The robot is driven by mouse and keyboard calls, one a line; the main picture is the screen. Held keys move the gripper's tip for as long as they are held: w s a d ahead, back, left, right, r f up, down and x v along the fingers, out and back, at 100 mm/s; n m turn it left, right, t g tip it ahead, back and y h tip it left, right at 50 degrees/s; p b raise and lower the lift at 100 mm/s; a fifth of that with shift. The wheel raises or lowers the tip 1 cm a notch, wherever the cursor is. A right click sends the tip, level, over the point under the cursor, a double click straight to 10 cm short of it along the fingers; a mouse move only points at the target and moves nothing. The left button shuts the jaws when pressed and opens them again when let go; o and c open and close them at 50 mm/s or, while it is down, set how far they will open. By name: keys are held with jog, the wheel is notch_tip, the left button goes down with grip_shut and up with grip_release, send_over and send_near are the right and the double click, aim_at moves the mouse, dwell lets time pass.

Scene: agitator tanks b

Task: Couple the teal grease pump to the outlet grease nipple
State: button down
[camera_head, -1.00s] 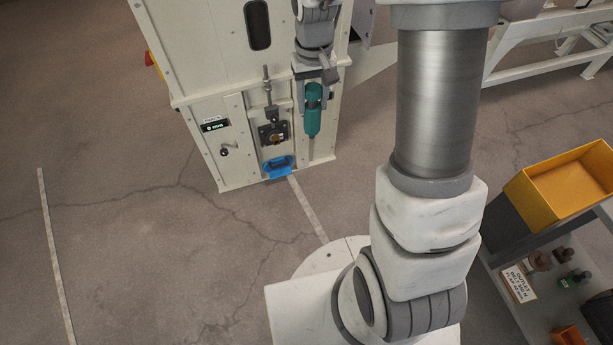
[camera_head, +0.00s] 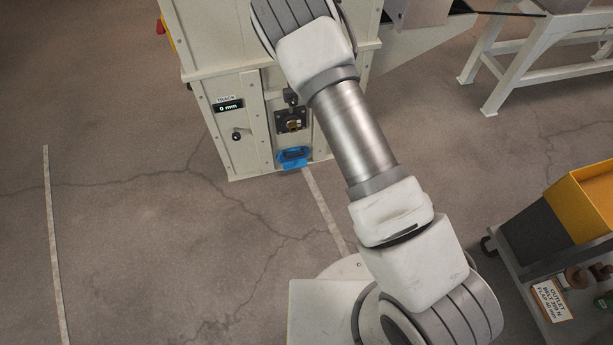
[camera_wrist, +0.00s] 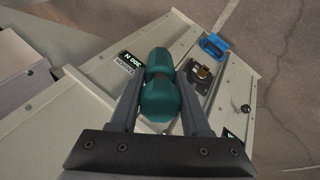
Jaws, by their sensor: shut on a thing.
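In the wrist view my gripper (camera_wrist: 160,105) is shut on the teal grease pump (camera_wrist: 159,92), which sits between its two fingers. The pump's far end is hidden from this camera. A brass fitting on a dark square plate (camera_wrist: 201,73) is on the cream machine panel, beyond the pump and to its right; it may be the outlet grease nipple. The pump and that fitting look apart. In the head view the same dark plate with its brass fitting (camera_head: 291,121) shows low on the machine front. There my arm hides the gripper and the pump.
A blue part (camera_head: 293,157) sits at the machine's foot below the fitting. A display reading 0 mm (camera_head: 229,106) and a small knob (camera_head: 237,135) are left of it. A cart with a yellow bin (camera_head: 592,200) stands at right. The floor at left is clear.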

jog(key=w+a+f+n+t+y+b, duration=0.1)
jog(key=a+f+n+t+b, duration=0.15)
jog(key=f, duration=0.45)
jog(key=w+a+f+n+t+y+b, duration=0.1)
jog(key=f+t+y+b, duration=0.15)
jog(key=f, duration=0.45)
jog(key=w+a+f+n+t+b, duration=0.2)
jog(key=f+b, duration=0.2)
jog(key=f, duration=0.3)
jog(key=s+a+f+n+t+y+b, duration=0.1)
jog(key=s+f+t+y+b, duration=0.1)
jog(key=f, duration=0.4)
jog(key=s+a+f+n+t+y+b, duration=0.1)
jog(key=s+a+f+t+y+b, duration=0.1)
jog(key=s+f+b, duration=0.3)
notch_tip(320, 180, down, 2)
jog(key=shift+s+f, duration=0.2)
jog(key=shift+s, duration=0.3)
jog(key=shift+x, duration=2.8)
jog(key=shift+w, duration=0.15)
jog(key=shift+w+a, duration=0.2)
jog(key=shift+w, duration=0.5)
